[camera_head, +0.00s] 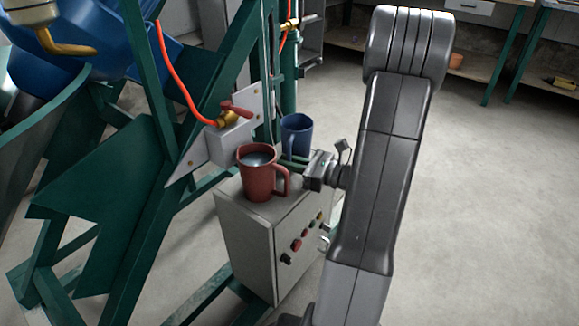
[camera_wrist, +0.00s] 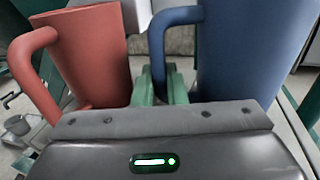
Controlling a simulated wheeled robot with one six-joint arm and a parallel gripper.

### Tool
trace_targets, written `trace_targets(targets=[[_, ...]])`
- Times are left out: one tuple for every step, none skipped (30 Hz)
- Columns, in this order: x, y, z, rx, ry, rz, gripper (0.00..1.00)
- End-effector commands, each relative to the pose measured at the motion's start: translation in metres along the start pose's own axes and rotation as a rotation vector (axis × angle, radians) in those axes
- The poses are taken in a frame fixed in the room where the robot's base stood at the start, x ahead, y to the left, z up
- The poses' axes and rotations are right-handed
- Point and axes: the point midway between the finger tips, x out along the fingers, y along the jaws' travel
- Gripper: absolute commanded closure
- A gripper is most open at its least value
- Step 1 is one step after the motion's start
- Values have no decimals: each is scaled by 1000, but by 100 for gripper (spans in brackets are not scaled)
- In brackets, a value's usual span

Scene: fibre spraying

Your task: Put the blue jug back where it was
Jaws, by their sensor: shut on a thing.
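The blue jug (camera_head: 297,133) is at the back of the grey control box, partly hidden by the red jug and my gripper. My gripper (camera_head: 291,161) reaches in from the right. In the wrist view, the green fingers of my gripper (camera_wrist: 161,88) are shut on the handle of the blue jug (camera_wrist: 255,50), whose body fills the right side. The jug looks upright. Its base is hidden, so I cannot tell whether it touches the box.
A red jug (camera_head: 256,178) with liquid in it stands on the grey control box (camera_head: 245,228), close to the blue jug; it is on the left in the wrist view (camera_wrist: 92,55). A red-handled valve (camera_head: 236,112) and green frame (camera_head: 150,160) are to the left. Open floor lies right.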

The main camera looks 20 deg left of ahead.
Motion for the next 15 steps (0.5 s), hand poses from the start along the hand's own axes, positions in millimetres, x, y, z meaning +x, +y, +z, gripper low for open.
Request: trace_targets(targets=[[0,0,0,-2,-1,0,100],[0,0,1,-2,-1,0,100],[0,0,1,-2,-1,0,100],[0,0,1,-2,-1,0,100],[0,0,1,-2,-1,0,100],[0,0,1,-2,-1,0,100],[0,0,0,-1,-1,0,100],[0,0,-1,-1,-1,0,100],[0,0,-2,-1,-1,0,100],[0,0,-3,-1,-1,0,100],[0,0,-2,-1,0,0,82],[0,0,-2,-1,0,0,75],[0,0,-2,-1,0,0,69],[0,0,-2,-1,0,0,67],[0,0,-2,-1,0,0,67]])
